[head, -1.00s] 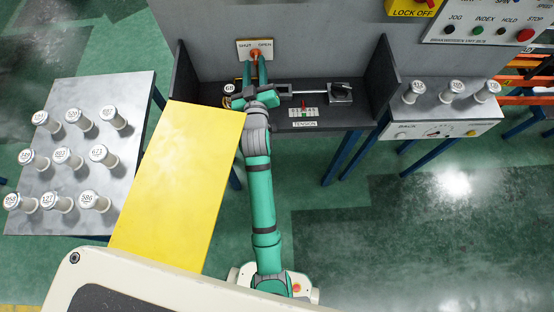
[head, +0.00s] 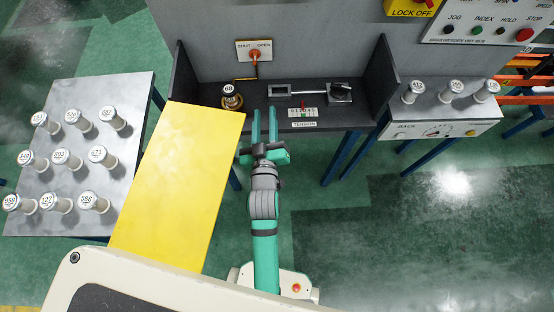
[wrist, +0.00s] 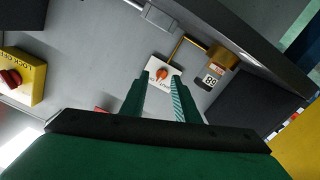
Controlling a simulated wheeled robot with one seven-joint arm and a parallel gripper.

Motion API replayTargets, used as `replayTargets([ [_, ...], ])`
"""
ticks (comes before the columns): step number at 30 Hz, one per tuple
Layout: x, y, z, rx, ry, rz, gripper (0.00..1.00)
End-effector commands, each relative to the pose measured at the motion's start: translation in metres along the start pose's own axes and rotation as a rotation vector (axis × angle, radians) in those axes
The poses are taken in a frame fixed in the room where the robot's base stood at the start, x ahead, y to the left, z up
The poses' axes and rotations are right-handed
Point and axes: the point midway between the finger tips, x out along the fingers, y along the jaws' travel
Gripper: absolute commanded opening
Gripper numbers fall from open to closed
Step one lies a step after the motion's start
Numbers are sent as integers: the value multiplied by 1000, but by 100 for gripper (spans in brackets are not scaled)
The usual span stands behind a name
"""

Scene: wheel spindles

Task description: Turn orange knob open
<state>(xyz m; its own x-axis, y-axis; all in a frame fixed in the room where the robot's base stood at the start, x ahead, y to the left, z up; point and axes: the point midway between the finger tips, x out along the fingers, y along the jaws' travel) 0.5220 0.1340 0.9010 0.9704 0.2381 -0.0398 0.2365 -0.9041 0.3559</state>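The orange knob (head: 254,57) sits on a white plate (head: 242,49) marked SHUT and OPEN, on the grey back wall above the dark bench. In the wrist view the knob (wrist: 162,74) shows between and beyond my fingertips. The knob is too small to tell its exact pointing. My gripper (head: 264,112) is open and empty, its two fingers apart. It is in front of the bench, clear of the knob and touching nothing. In the wrist view its fingers (wrist: 160,82) reach up towards the plate.
A clamp (head: 340,92) and a tension gauge (head: 303,113) are to the right. A yellow panel (head: 182,175) lies left of my arm.

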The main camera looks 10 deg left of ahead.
Motion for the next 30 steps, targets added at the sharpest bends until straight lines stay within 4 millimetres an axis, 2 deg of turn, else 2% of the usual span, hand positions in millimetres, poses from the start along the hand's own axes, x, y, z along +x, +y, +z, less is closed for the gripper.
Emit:
replayTargets([
  [9,-47,6,30,8,-43,20,28],
  [18,-91,9,49,18,-77,38,28],
  [24,-109,13,55,22,-92,53,28],
  [30,-116,14,57,24,-96,59,28],
])
